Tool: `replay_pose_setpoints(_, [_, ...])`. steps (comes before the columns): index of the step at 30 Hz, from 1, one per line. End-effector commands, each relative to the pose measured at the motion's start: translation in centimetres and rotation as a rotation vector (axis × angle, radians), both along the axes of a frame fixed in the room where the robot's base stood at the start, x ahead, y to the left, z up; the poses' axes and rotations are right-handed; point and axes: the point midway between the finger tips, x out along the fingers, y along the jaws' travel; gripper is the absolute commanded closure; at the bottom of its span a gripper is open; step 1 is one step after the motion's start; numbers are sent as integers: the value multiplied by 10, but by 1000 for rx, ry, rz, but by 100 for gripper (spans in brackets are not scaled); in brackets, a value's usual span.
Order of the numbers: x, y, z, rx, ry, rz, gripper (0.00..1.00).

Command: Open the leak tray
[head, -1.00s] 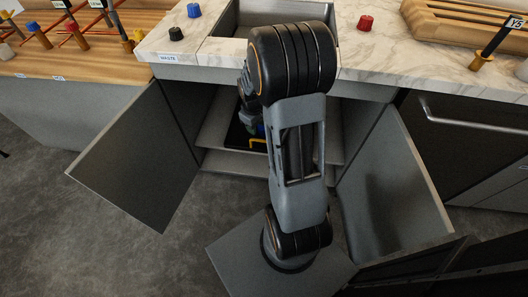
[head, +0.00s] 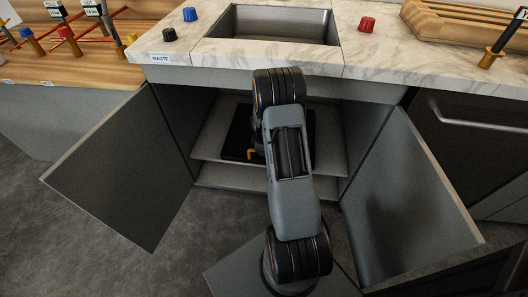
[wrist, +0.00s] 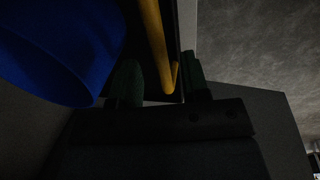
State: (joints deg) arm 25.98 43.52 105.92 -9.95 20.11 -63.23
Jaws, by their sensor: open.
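The leak tray (head: 235,132) is a dark, flat tray on the shelf inside the open cabinet under the sink. A yellow handle (head: 252,154) shows at its front, partly hidden by my arm. In the wrist view the yellow handle (wrist: 154,42) runs between the two dark green fingers of my gripper (wrist: 161,80). The fingers are apart, one on each side of the handle; I cannot tell whether either touches it. In the head view my gripper is hidden behind my arm. The tray's far right part is also partly covered by the arm.
The cabinet's left door (head: 115,165) and right door (head: 405,205) stand open on both sides of my arm. A large blue rounded object (wrist: 60,50) is close to my gripper in the wrist view. The sink (head: 285,24) is above, in the marble counter.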

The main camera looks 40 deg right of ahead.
Motion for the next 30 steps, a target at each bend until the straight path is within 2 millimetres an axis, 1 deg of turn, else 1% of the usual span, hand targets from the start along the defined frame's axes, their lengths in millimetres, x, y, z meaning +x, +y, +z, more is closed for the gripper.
replay_pose_setpoints(1, [1,-1,-7,0,0,0,58])
replay_pose_setpoints(5, [2,-2,-14,0,0,-1,58])
replay_pose_setpoints(15, [2,-2,-16,-1,-1,-1,58])
replay_pose_setpoints(17, [2,-2,-15,-1,-1,-1,63])
replay_pose_setpoints(28, [2,-2,-15,0,0,-1,98])
replay_pose_setpoints(30, [2,-2,-15,0,0,-1,100])
